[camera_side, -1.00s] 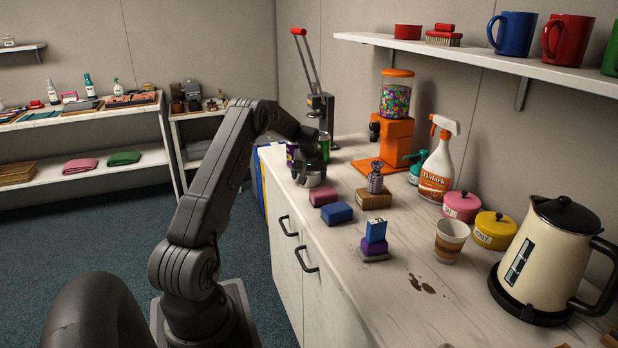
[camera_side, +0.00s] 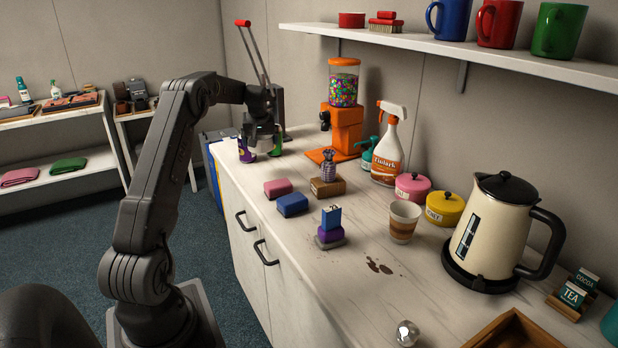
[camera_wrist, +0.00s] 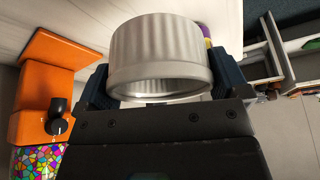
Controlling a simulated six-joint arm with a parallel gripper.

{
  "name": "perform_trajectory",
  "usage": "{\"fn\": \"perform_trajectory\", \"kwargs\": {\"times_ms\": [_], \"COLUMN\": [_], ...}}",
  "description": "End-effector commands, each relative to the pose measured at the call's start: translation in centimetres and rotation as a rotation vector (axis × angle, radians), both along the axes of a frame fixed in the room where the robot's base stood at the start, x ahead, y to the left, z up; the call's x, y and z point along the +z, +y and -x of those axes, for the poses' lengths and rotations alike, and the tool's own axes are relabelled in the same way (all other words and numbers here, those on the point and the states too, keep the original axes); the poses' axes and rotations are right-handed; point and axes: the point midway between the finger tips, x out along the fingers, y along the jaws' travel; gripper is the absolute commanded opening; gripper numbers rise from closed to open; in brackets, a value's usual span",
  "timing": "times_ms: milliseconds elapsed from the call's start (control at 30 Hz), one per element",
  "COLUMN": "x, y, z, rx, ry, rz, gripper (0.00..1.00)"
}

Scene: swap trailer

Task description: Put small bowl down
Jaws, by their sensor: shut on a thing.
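The small bowl (camera_wrist: 160,52), pale and ribbed with a smooth rim, is between the jaws of my gripper (camera_wrist: 155,90) in the wrist view. The dark fingers press on its left and right sides, and its rim faces the camera. In the side view my gripper (camera_side: 262,130) is near the far end of the counter (camera_side: 350,215), close to a purple can (camera_side: 246,150) and a green can (camera_side: 276,146). The bowl is small there and partly hidden by the gripper. I cannot tell whether it touches the counter.
An orange candy dispenser (camera_side: 346,125) stands right of my gripper, with a red-handled lever device (camera_side: 275,98) behind. Pink (camera_side: 278,187) and blue (camera_side: 292,204) blocks and a wooden block (camera_side: 327,187) lie nearer. The front counter edge has free room beside the coffee stain (camera_side: 380,266).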

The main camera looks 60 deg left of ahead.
Motion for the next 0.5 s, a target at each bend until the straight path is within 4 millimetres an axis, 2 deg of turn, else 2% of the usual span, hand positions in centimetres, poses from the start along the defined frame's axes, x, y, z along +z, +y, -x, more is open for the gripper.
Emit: {"fn": "perform_trajectory", "kwargs": {"times_ms": [367, 400, 500], "x": [6.1, 6.6, 6.5], "y": [0.1, -0.1, -2.0], "z": [-0.1, -0.1, -1.2], "rx": [0.001, -0.005, -0.069], "ry": [-0.004, -0.003, -0.001], "rz": [-0.006, -0.004, 0.003], "gripper": [0.65, 0.65, 0.65]}}
